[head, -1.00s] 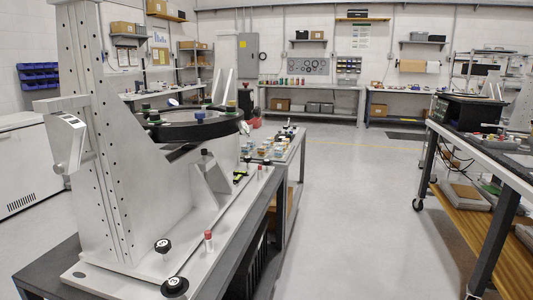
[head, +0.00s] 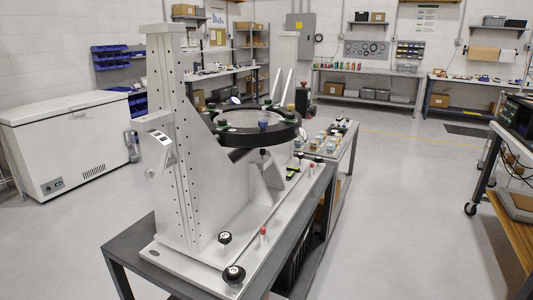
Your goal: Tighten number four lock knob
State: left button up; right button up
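A tall metal mirror fixture (head: 175,140) stands on a grey table. It holds a black ring (head: 250,136) with small coloured knobs around it, including a blue one (head: 263,124) and a green one (head: 221,123). Two black round knobs with white marked tops sit at the near end of the fixture's base plate: one farther back (head: 224,238) and one at the front corner (head: 233,273). Their markings are too small to read surely, so I cannot tell which knob is number four. Neither of my grippers is in view.
The grey table (head: 128,262) bears the fixture. A red-topped peg (head: 263,232) stands on the base plate. A white chest freezer (head: 70,135) is at the left. Another bench (head: 500,130) stands at the right edge. The floor (head: 410,200) between is clear.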

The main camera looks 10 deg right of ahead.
aim_at(319, 159)
jog(key=i+l+u, duration=0.15)
jog(key=l+u, duration=0.25)
jog(key=i+l+u, duration=0.1)
jog(key=l+u, duration=0.35)
jog(key=i+l+u, duration=0.1)
jog(key=l+u, duration=0.3)
jog(key=l, duration=0.4)
jog(key=l+u, duration=0.25)
jog(key=l, duration=1.3)
jog(key=k+l, duration=0.15)
jog(key=l, duration=0.45)
jog(key=l+u, duration=0.1)
jog(key=l, duration=0.55)
